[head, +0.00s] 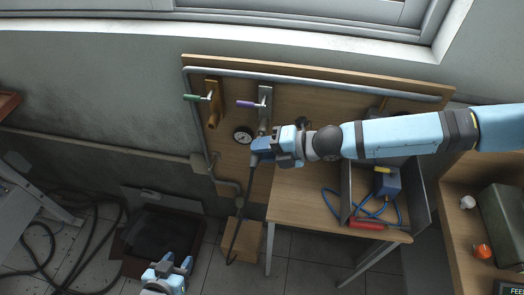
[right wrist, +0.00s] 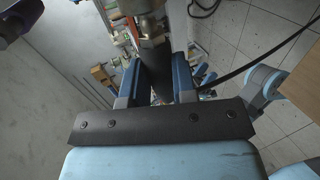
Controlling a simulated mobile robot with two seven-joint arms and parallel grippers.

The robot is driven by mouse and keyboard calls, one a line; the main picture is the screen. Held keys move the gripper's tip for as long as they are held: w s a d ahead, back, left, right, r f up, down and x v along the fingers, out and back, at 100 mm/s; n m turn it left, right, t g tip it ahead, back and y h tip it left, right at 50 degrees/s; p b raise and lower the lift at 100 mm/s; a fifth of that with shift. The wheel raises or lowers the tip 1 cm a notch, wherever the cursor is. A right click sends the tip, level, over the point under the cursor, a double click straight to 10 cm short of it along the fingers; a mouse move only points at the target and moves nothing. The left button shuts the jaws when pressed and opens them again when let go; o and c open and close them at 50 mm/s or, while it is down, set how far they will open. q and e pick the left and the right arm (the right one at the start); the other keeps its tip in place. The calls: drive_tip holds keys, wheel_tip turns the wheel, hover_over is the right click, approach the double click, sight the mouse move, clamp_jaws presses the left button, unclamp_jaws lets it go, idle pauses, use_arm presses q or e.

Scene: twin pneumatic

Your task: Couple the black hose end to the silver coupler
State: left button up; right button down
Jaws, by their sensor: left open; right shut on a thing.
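The silver coupler (head: 264,122) hangs at the lower end of the silver valve pipe with the purple handle (head: 246,104) on the wooden board. My right gripper (head: 262,152) is just below it, shut on the black hose end (right wrist: 155,70). In the right wrist view, the black hose end stands between the jaws, with metal fittings (right wrist: 152,28) right at its tip. I cannot tell whether hose end and coupler touch or are joined. The black hose (head: 241,215) hangs down from the gripper. My left gripper (head: 176,268) is open and empty, low at the picture's bottom.
A brass valve pipe (head: 212,105) with a green handle (head: 194,98) is left of the silver one. A round gauge (head: 243,134) sits between them. A wooden table (head: 300,200) with a grey tray, blue hose and red-handled tool is at right. A dark bin (head: 155,232) stands on the floor.

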drive_tip(key=shift+w, duration=0.2)
drive_tip(key=shift+w+d, duration=0.1)
drive_tip(key=shift+w, duration=0.25)
drive_tip(key=shift+w+d, duration=0.1)
drive_tip(key=shift+w, duration=0.1)
drive_tip(key=c, duration=0.8)
unclamp_jaws()
drive_tip(key=shift+w, duration=0.1)
drive_tip(key=shift+c, duration=0.2)
drive_tip(key=p+v, duration=0.1)
drive_tip(key=v, duration=1.3)
